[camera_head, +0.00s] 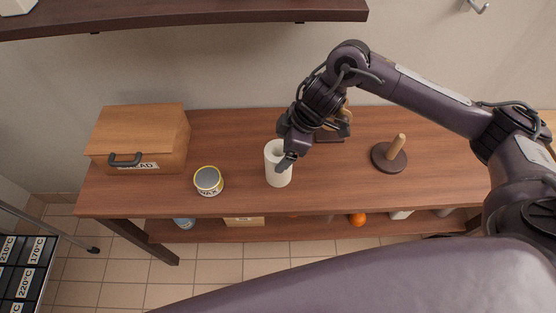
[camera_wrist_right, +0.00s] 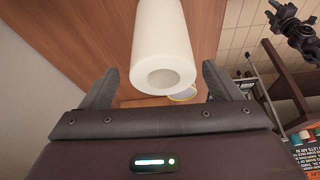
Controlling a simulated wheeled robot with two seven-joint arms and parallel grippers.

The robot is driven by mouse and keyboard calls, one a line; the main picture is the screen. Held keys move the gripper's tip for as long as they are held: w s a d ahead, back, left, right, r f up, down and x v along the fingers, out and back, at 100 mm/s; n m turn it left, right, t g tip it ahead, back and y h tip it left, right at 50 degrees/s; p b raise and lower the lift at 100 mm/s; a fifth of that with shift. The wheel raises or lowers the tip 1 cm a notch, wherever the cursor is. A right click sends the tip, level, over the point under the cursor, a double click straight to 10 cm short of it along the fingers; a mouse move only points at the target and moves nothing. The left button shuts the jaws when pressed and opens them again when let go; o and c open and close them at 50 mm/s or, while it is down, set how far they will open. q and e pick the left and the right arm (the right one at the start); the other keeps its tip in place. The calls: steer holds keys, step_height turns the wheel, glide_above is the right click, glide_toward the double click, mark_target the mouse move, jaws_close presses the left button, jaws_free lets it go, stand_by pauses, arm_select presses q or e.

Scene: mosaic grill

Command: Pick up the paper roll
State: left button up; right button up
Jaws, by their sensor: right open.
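The white paper roll (camera_head: 278,166) stands upright on the wooden table, its hollow core facing up. In the right wrist view the roll (camera_wrist_right: 163,45) shows its open end between my fingers. My right gripper (camera_head: 287,154) is open at the roll's upper part. Its two fingers (camera_wrist_right: 161,82) lie on either side of the roll, with a gap visible on each side. A dark jointed part at the upper right of the wrist view looks like my left gripper (camera_wrist_right: 293,28); its jaws are not clear. The left gripper does not show in the head view.
A wooden bread box (camera_head: 140,135) and a tin marked WAX (camera_head: 208,181) stand left of the roll. A dark round stand with a wooden peg (camera_head: 390,154) is to the right. A dark shelf (camera_head: 180,14) hangs above. A lower shelf (camera_head: 280,232) holds small items.

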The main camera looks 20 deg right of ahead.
steer(key=p+x, duration=0.1)
steer(key=x, duration=0.3)
steer(key=shift+a+f, duration=0.15)
steer(key=shift+f, duration=0.25)
steer(key=c, duration=1.1)
arm_select(q)
steer(key=shift+w+r, duration=0.35)
steer(key=shift+r, duration=0.15)
